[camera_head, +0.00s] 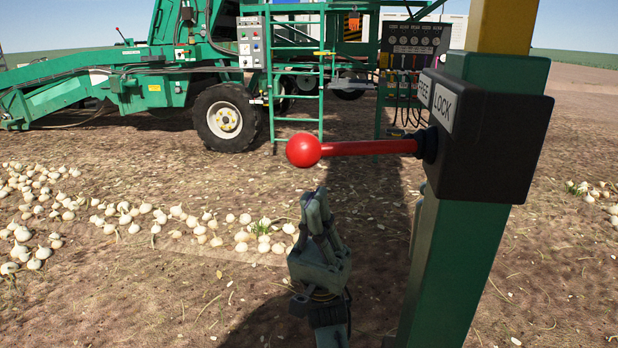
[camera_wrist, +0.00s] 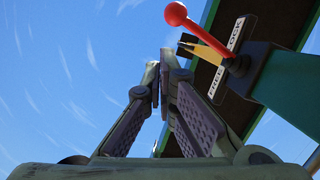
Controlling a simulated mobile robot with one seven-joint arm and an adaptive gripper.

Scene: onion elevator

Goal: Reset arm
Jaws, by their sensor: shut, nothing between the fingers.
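My gripper (camera_head: 316,200) points upward in the head view, below and slightly right of a red ball knob (camera_head: 303,151). Its fingers are shut and empty, and they are apart from the knob. The red lever (camera_head: 368,148) runs level from the knob to a black box on a green post; the box bears the labels FREE and LOCK (camera_head: 444,107). In the wrist view, my fingertips (camera_wrist: 160,75) come together against the sky, and the red knob (camera_wrist: 176,14) and its lever stand beyond them at the upper right.
The green post (camera_head: 455,260) stands close on the right of my gripper. A row of onions (camera_head: 215,225) lies on the soil behind and to the left. A green machine (camera_head: 130,80) with a large wheel (camera_head: 226,118) and a ladder (camera_head: 297,80) stands at the back.

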